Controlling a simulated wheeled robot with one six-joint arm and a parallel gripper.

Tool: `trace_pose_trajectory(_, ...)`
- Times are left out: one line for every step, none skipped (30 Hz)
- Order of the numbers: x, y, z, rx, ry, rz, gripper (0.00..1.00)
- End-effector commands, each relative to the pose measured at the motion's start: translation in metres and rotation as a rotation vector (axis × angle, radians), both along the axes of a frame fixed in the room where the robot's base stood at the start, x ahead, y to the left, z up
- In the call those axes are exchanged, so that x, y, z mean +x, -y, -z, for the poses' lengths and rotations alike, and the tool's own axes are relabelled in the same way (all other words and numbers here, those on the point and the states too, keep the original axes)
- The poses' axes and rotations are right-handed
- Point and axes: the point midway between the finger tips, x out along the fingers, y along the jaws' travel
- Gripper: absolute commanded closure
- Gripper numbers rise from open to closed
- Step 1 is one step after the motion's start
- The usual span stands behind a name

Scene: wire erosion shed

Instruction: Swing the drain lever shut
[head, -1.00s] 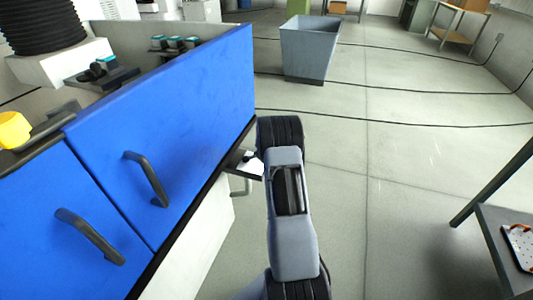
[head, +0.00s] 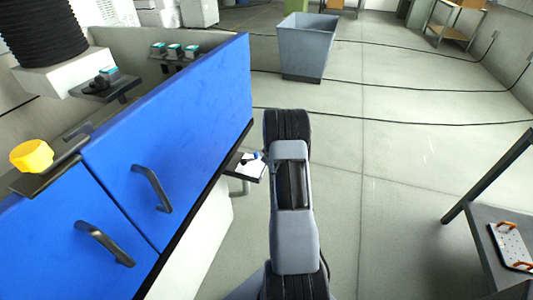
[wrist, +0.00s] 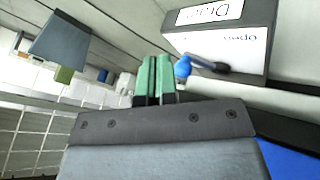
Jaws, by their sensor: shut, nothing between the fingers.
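The drain lever (wrist: 207,64) is a short dark handle with a blue knob, mounted on a dark box with white label plates (wrist: 211,12) in the wrist view. The label lettering is upside down and partly cut off. In the head view, the lever's blue tip (head: 257,155) shows beside a white plate at the lower edge of the blue cabinet. My gripper (wrist: 154,76) has green fingers held together and empty. In the wrist view they appear just left of the blue knob; contact cannot be told. The head view hides the fingers behind my arm.
A grey bin (head: 307,45) stands ahead on open floor crossed by cables. A dark table (head: 500,235) is at lower right.

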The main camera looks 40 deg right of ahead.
Motion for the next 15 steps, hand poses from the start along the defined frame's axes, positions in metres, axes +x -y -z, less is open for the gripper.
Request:
trace_pose_trajectory(-0.003, 0.001, -0.012, 0.001, -0.003, -0.001, 1.0)
trace_pose_trajectory(-0.004, 0.001, -0.014, 0.002, -0.003, -0.002, 1.0)
trace_pose_trajectory(-0.005, 0.002, -0.016, 0.002, -0.003, -0.003, 1.0)
trace_pose_trajectory(-0.007, 0.002, -0.017, 0.003, -0.002, -0.005, 1.0)
trace_pose_trajectory(-0.008, 0.003, -0.02, 0.002, -0.002, -0.004, 1.0)
trace_pose_trajectory(-0.012, 0.006, -0.025, 0.001, -0.002, -0.004, 1.0)
trace_pose_trajectory(-0.014, 0.007, -0.028, 0.002, -0.001, -0.003, 1.0)
trace_pose_trajectory(-0.017, 0.008, -0.031, 0.002, -0.002, -0.004, 1.0)
trace_pose_trajectory(-0.019, 0.009, -0.034, 0.002, -0.002, -0.005, 1.0)
trace_pose_trajectory(-0.02, 0.01, -0.036, 0.002, -0.002, -0.006, 1.0)
trace_pose_trajectory(-0.022, 0.011, -0.039, 0.002, -0.001, -0.005, 1.0)
trace_pose_trajectory(-0.024, 0.013, -0.042, 0.002, 0.0, -0.005, 1.0)
trace_pose_trajectory(-0.025, 0.013, -0.044, 0.002, -0.001, -0.006, 1.0)
trace_pose_trajectory(-0.027, 0.014, -0.045, 0.002, -0.001, -0.006, 1.0)
trace_pose_trajectory(-0.028, 0.015, -0.047, 0.002, -0.001, -0.005, 1.0)
